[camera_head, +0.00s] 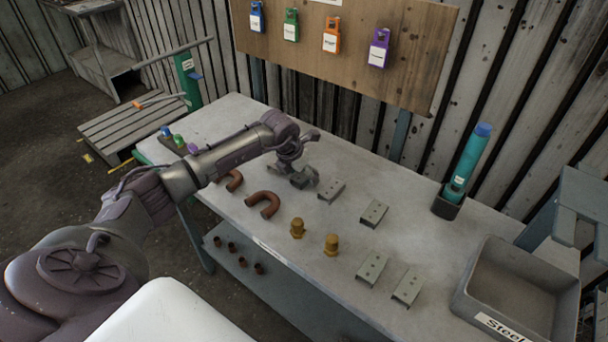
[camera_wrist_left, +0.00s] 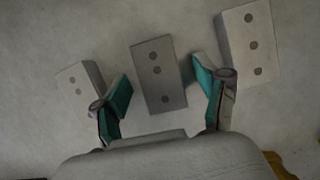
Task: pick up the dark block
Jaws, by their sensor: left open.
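The dark block is a grey, flat-topped block (camera_wrist_left: 158,75) with three holes, in the middle of the left wrist view. It is darker than the paler blocks on either side. My left gripper (camera_wrist_left: 163,97) is open, its teal-padded fingers on either side of the block's near part, with a visible gap on the right. In the head view my left gripper (camera_head: 300,172) is low over the table's far middle. It partly hides what is beneath it there. I cannot tell the exact height of the fingertips. My right gripper is not in view.
Pale blocks (camera_head: 331,190) and (camera_head: 374,213) lie beside the gripper; two brackets (camera_head: 372,268) lie nearer. Brown U-pipes (camera_head: 264,204) and brass fittings (camera_head: 331,245) are in front. A grey bin (camera_head: 463,300) labelled Steel stands at right.

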